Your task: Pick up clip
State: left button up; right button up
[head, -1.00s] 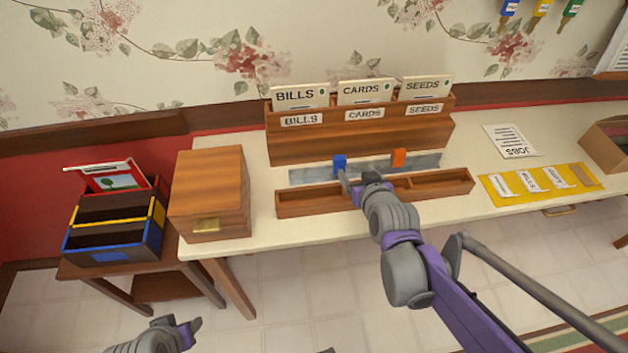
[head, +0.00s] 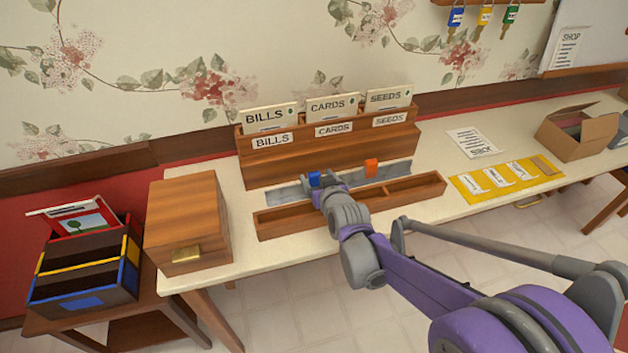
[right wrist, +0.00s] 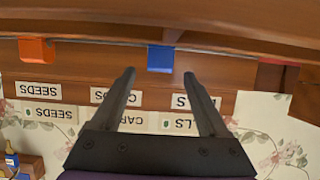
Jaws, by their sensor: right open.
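A blue clip (head: 314,179) sits on the grey metal strip (head: 341,180) in front of the card sorter. An orange clip (head: 371,168) sits farther right on the same strip. My right gripper (head: 323,188) is at the blue clip, its near end hiding part of the strip. In the right wrist view the blue clip (right wrist: 161,58) lies between and just beyond the two spread fingertips of the right gripper (right wrist: 159,73); contact is not seen. The orange clip (right wrist: 36,50) also shows there at the left. My left gripper is out of view.
A wooden sorter (head: 335,145) holds BILLS, CARDS and SEEDS cards behind the strip. A shallow wooden tray (head: 412,188) lies in front. A wooden box (head: 185,222) stands left, a yellow board (head: 506,179) and an open carton (head: 577,132) right.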

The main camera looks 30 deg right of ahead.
aim_at(315, 176)
jog(key=x, duration=0.4)
jog(key=shift+s+f, duration=0.15)
jog(key=shift+f, duration=0.15)
grip_shut()
